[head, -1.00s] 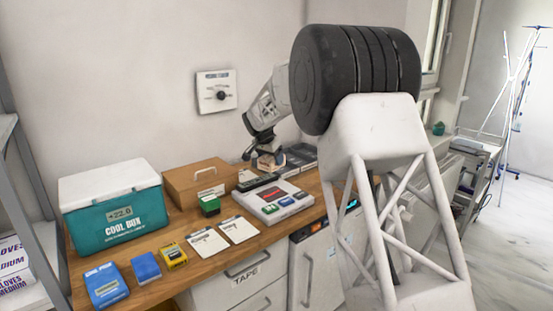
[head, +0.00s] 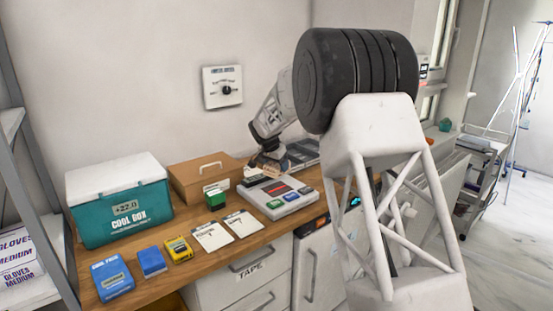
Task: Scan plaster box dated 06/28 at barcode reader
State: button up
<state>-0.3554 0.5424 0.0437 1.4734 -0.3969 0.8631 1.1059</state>
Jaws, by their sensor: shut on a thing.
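My gripper (head: 270,165) is over the back of the wooden counter (head: 226,247), in front of the wall. It is shut on a small tan-brown item (head: 284,166), only partly visible. I cannot tell whether this is the plaster box, and no 06/28 date is readable. No device can be clearly identified as the barcode reader. A pale grey console (head: 278,204) with a dark panel and green, blue and red pads lies in front of the gripper.
A teal cool box (head: 119,212), brown case (head: 205,183), green block (head: 215,198), two white cards (head: 242,223), blue cool pack (head: 112,281), smaller blue box (head: 151,262) and yellow item (head: 178,249) occupy the counter. A wall dial (head: 222,87) is above. A small white-and-red device (head: 423,68) is by the window.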

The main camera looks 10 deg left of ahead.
jog(key=shift+f, duration=1.55)
jog(key=shift+r, duration=4.5)
